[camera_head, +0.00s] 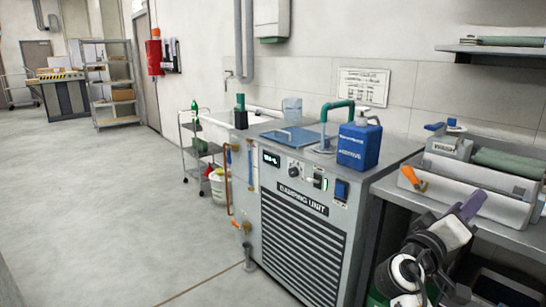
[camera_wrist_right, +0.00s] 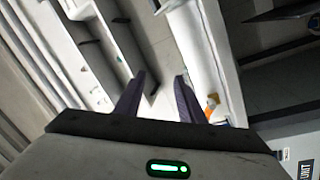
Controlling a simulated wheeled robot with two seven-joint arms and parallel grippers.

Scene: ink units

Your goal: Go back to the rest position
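My right gripper (camera_head: 470,208) is at the lower right of the head view, raised in front of the side bench, with its arm coming up from the bottom edge. In the right wrist view its two purple fingers (camera_wrist_right: 158,84) stand apart with nothing between them, so it is open and empty. My left gripper is in neither view.
A grey damping unit (camera_head: 301,240) stands left of my right arm, with a blue jug (camera_head: 359,146) on top. The bench (camera_head: 510,235) at right carries a grey tray (camera_head: 480,196) and an orange-handled tool (camera_head: 411,177). Open floor (camera_head: 100,210) lies to the left.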

